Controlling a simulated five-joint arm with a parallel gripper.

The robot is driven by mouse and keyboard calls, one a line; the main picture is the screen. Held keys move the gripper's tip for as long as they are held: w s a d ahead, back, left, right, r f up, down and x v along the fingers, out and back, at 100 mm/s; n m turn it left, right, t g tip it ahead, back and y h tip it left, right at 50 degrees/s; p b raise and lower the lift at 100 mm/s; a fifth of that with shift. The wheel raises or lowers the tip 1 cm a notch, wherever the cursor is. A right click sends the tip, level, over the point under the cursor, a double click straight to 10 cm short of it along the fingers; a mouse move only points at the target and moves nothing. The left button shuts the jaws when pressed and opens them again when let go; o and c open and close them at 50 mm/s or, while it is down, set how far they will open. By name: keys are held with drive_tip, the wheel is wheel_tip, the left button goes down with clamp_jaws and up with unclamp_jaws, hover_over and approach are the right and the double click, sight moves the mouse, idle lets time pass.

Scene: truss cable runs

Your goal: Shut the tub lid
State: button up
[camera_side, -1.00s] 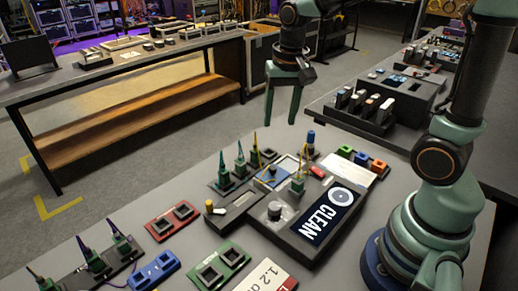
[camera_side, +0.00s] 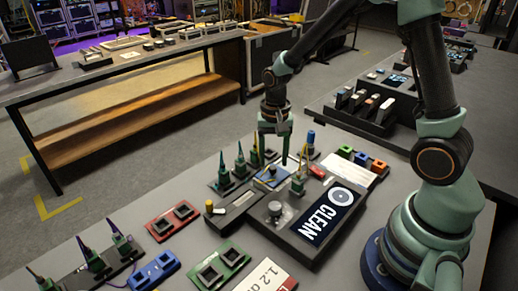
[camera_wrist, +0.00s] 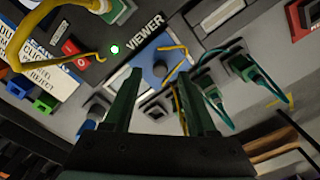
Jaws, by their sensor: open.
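My gripper (camera_side: 273,157) is open and empty, pointing down above the far edge of the black console (camera_side: 285,232). Its fingers also show in the wrist view (camera_wrist: 157,80), apart, with nothing between them. A blue panel with a dark round knob (camera_wrist: 165,62) lies just beyond the fingertips in the wrist view, beside the word VIEWER. In the side view the blue panel (camera_side: 268,180) is just below my gripper, partly hidden. I cannot tell for certain whether this panel is the tub lid, or whether it is open or shut.
Upright green plugs with cables (camera_side: 222,178) stand left of the console. A yellow-cabled plug (camera_side: 299,183) stands close right of my gripper. Red (camera_side: 172,221), blue (camera_side: 153,270) and green (camera_side: 219,266) socket blocks lie in front. Small coloured blocks (camera_side: 361,159) sit behind right.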

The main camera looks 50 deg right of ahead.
drive_tip(key=shift+f, duration=1.05)
clamp_jaws()
idle(0.7)
